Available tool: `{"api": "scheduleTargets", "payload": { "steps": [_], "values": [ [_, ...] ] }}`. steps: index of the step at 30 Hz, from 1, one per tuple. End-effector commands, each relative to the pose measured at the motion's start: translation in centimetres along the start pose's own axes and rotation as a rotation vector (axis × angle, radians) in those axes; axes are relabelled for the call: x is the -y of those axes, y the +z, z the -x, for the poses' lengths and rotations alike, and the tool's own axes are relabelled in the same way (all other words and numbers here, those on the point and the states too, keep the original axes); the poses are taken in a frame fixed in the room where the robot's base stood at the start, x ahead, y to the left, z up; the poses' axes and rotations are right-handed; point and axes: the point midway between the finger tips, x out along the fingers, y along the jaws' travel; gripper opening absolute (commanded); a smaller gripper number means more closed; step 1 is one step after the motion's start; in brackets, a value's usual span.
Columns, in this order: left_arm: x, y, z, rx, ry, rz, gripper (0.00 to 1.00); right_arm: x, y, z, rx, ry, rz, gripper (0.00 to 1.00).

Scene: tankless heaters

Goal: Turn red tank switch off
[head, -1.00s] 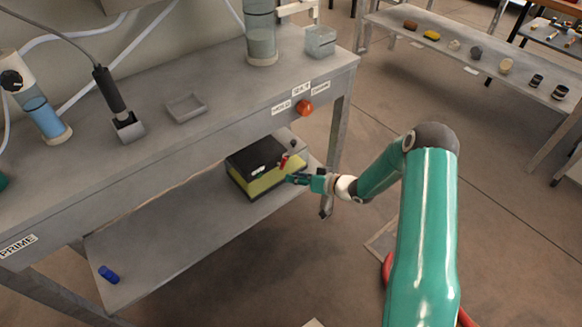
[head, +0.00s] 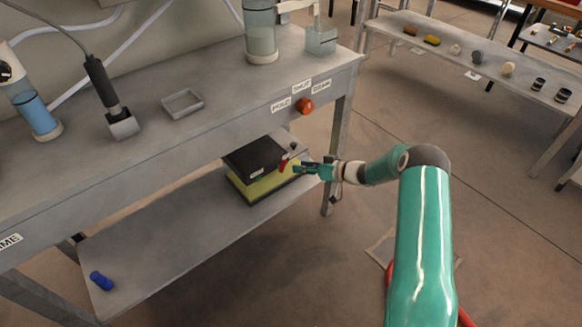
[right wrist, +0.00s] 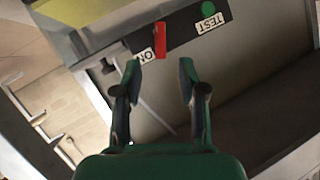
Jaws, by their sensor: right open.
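The red switch (right wrist: 160,40) is a small red lever on the dark face of a black and yellow box, beside an "ON" label (right wrist: 146,55) in the right wrist view. In the head view the red switch (head: 283,165) shows at the right end of the box (head: 256,160), on the lower shelf. My right gripper (right wrist: 160,70) is open, its two fingers apart just short of the switch, which lies ahead between them. In the head view my right gripper (head: 299,168) is close beside the switch; contact cannot be told. My left gripper is not in view.
A "TEST" label (right wrist: 209,23) and a green button (right wrist: 208,8) are beside the switch. The grey bench (head: 225,85) is above the shelf (head: 150,245). A bench leg (head: 338,150) stands near my right arm. A blue cylinder (head: 101,281) lies on the shelf.

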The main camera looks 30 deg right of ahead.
Motion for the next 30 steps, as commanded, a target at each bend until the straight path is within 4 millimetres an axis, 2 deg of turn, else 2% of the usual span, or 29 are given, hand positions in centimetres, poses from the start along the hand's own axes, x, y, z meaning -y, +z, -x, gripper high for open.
{"api": "scheduleTargets", "payload": {
  "steps": [3, 9, 14, 22, 30],
  "values": [
    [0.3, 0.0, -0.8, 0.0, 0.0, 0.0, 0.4, 0.0, 0.2, -2.6, 0.0, -0.002, 0.001, 0.41],
    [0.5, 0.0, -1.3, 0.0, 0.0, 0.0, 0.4, -0.1, 0.1, -5.2, 0.0, 0.0, 0.001, 0.41],
    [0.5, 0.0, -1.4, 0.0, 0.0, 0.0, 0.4, 0.0, 0.0, -6.0, 0.0, 0.0, 0.0, 0.41],
    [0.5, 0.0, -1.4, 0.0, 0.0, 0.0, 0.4, 0.0, 0.0, -6.1, 0.0, 0.001, -0.001, 0.41],
    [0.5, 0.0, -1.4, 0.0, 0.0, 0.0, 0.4, -0.1, 0.0, -6.0, 0.0, 0.002, -0.001, 0.0]
  ]
}}
